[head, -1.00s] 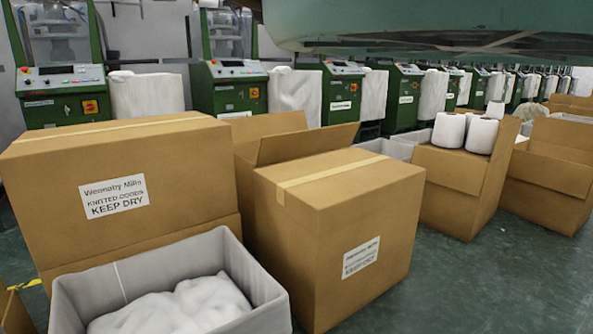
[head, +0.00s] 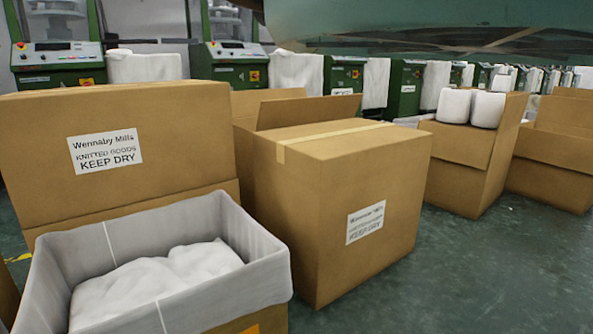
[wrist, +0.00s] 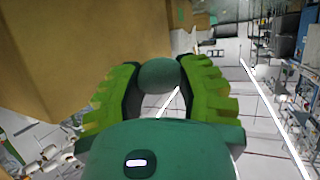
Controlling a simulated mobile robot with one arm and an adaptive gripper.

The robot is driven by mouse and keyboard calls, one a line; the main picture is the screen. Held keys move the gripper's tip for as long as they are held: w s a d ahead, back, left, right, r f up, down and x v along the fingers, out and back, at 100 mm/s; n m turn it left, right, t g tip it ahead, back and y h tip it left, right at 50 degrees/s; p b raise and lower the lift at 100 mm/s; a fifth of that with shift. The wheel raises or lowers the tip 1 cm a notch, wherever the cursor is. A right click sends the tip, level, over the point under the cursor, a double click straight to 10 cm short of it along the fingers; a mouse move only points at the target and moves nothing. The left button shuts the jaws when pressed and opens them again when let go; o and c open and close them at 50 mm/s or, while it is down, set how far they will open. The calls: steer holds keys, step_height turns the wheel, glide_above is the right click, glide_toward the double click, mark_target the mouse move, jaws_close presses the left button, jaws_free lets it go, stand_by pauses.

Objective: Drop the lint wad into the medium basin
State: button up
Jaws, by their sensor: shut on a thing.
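In the wrist view my gripper (wrist: 158,90) has its two green ribbed fingers closed on a small rounded grey-green wad (wrist: 158,73), which I take to be the lint wad. The head view shows neither gripper nor wad. I cannot make out a medium basin in either view.
In the head view a grey-lined bin (head: 70,240) holds white cloth. A large closed carton (head: 190,130) stands behind it, another closed carton (head: 300,220) to its right. Open cartons and green knitting machines (head: 55,65) stand beyond. Floor (head: 480,270) is clear at right.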

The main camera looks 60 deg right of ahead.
steer(key=shift+d+f+b, duration=0.1)
steer(key=shift+f+b, duration=1.8)
steer(key=shift+f, duration=0.15)
steer(key=o, duration=0.7)
steer(key=shift+s, duration=0.1)
steer(key=v, duration=1.2)
steer(key=shift+r, duration=0.1)
